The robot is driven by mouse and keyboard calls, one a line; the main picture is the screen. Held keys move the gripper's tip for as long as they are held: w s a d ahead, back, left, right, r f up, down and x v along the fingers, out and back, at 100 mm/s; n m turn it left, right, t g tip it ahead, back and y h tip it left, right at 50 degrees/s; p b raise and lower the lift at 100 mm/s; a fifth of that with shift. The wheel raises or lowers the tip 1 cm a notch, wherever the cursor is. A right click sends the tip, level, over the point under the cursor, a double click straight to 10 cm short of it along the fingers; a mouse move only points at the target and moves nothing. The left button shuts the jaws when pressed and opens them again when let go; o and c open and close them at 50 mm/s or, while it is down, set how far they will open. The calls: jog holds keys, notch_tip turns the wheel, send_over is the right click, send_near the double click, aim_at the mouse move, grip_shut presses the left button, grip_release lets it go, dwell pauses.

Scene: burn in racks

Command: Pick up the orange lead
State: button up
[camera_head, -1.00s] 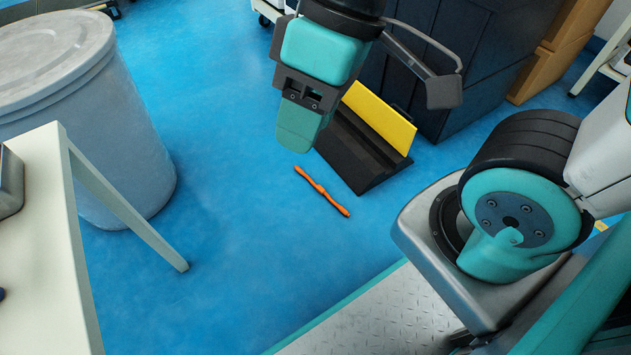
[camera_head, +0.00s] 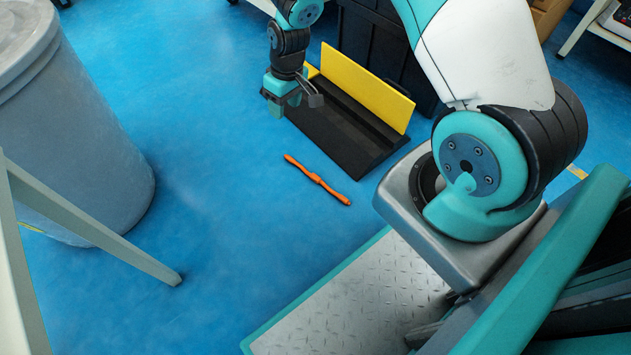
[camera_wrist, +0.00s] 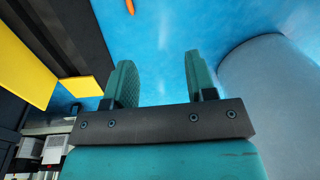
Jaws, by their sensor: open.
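The orange lead (camera_head: 318,180) lies flat on the blue floor in the head view, a thin strip with a thicker middle. One end of it shows at the top edge of the wrist view (camera_wrist: 130,7); the rest is out of that frame. My gripper (camera_head: 283,103) is above and beyond the lead, near the left end of a black and yellow piece. In the wrist view my gripper (camera_wrist: 158,75) is open, its two teal fingers apart with nothing between them.
A black base with a yellow upright panel (camera_head: 368,88) stands just beyond the lead. A large grey bin (camera_head: 85,130) stands at the left, with a pale table leg (camera_head: 95,232) in front. The blue floor around the lead is clear.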

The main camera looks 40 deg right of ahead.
jog(key=s+d+f+b, duration=0.1)
jog(key=d+f, duration=0.2)
jog(key=f, duration=0.3)
jog(key=s+d+f+h, duration=0.1)
jog(key=d+f, duration=0.1)
jog(key=f, duration=0.4)
jog(key=s+d+f+b, duration=0.1)
jog(key=d+f, duration=0.2)
jog(key=f, duration=0.3)
jog(key=b, duration=0.6)
send_over(316, 177)
jog(key=shift+m+g, duration=0.3)
jog(key=f, duration=1.1)
jog(key=shift+d+f, duration=0.1)
jog(key=shift+d, duration=0.2)
jog(key=f+b, duration=0.1)
jog(key=f, duration=0.1)
jog(key=f+b, duration=0.1)
jog(key=b, duration=0.1)
jog(key=f+b, duration=0.2)
jog(key=shift+w+a+f, duration=0.1)
jog(key=shift+a+f, duration=0.2)
jog(key=shift+f, duration=0.05)
jog(key=shift+r, duration=0.1)
grip_shut()
